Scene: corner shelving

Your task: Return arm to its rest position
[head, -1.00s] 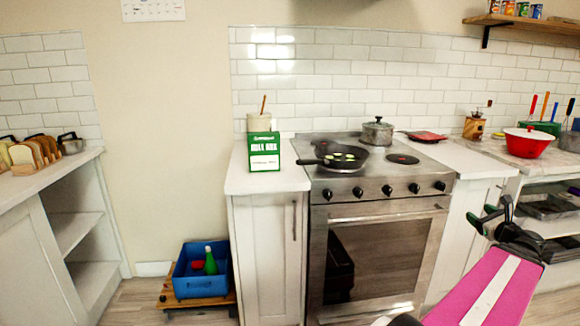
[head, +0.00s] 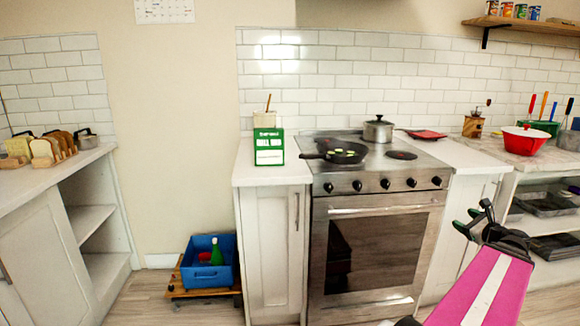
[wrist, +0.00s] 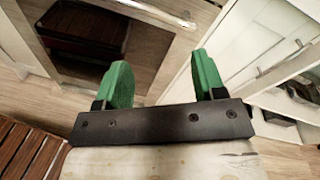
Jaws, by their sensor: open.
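My gripper (head: 472,221) is at the right of the head view, at the end of my pink and white arm, in front of the oven's right side and the shelf unit. In the wrist view my gripper (wrist: 162,82) shows two green fingers spread well apart with nothing between them. The gripper touches nothing that I can see.
The stove (head: 380,210) holds a black pan (head: 340,152) and a lidded pot (head: 378,130). A green box (head: 269,147) stands on the left counter. A blue crate (head: 208,275) sits on a low wooden trolley. A red bowl (head: 526,141) is at right. Floor at lower left is clear.

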